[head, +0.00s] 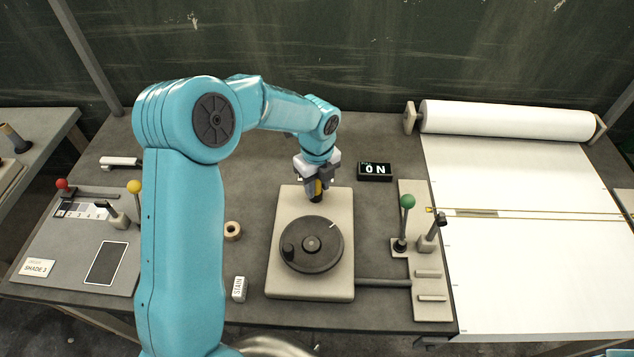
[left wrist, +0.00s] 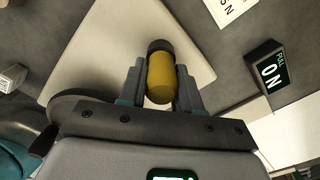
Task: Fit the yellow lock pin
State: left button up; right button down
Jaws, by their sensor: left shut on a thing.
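The yellow lock pin (left wrist: 161,78) is between the two fingers of my left gripper (left wrist: 160,88), which is shut on it. The pin has a dark end that points away from the wrist, over the beige plate (left wrist: 95,45). In the head view my left gripper (head: 317,186) is at the far part of the beige plate (head: 280,283), behind the dark handwheel (head: 311,244), with the pin (head: 318,187) pointing down. Whether the pin's lower end touches the plate or sits in a hole cannot be told. My right gripper does not show.
A black ON box (head: 375,172) stands right of the gripper. A green-knobbed lever (head: 407,202) and another lever (head: 436,225) stand right of the plate. A tape roll (head: 233,231) and a STAIN block (head: 239,289) lie left. White cloth (head: 520,270) covers the right side.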

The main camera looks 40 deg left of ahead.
pick_arm(q)
jog(key=shift+f, duration=0.15)
jog(key=o, duration=1.1)
jog(key=shift+o, duration=0.2)
notch_tip(320, 180, up, 16)
jog(key=b, duration=0.1)
jog(key=shift+r, duration=0.2)
jog(key=shift+s, duration=0.1)
